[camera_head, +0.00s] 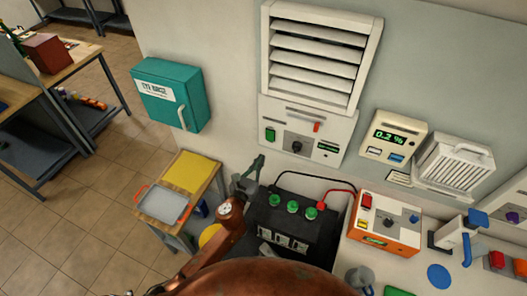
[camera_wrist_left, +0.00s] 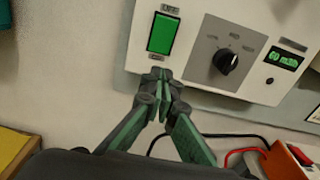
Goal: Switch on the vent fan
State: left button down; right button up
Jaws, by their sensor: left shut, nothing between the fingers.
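The vent fan (camera_head: 315,62) is a white louvred unit on the wall. Its control panel (camera_head: 331,128) below carries a green rocker switch (camera_head: 270,134), a dark rotary knob (camera_head: 297,146), a red lever (camera_head: 317,127) and a small display. In the left wrist view the green switch (camera_wrist_left: 162,34) looks lit, the knob (camera_wrist_left: 225,62) sits right of it, and the display (camera_wrist_left: 284,58) shows green figures, seemingly 60. My left gripper (camera_head: 258,162) is shut and empty, below the switch. Its fingertips (camera_wrist_left: 160,76) are close under the switch; whether they touch the panel I cannot tell.
A black battery (camera_head: 292,222) with green caps and red and black cables stands below the panel. An orange and white charger (camera_head: 385,222) is right of it. A teal eye-rinse box (camera_head: 171,95) hangs left. A gas meter (camera_head: 394,137) hangs right of the panel.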

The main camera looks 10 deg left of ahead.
pick_arm(q)
jog(key=v, duration=0.2)
jog(key=f+v, duration=0.1)
jog(key=v, duration=0.2)
jog(key=shift+s+a+f+b, duration=0.1)
jog(key=shift+s+a+b, duration=0.1)
jog(key=shift+a+b, duration=0.15)
pick_arm(e)
jog(key=shift+w+f, duration=0.5)
jog(key=shift+w, duration=0.05)
jog(key=shift+s, duration=0.2)
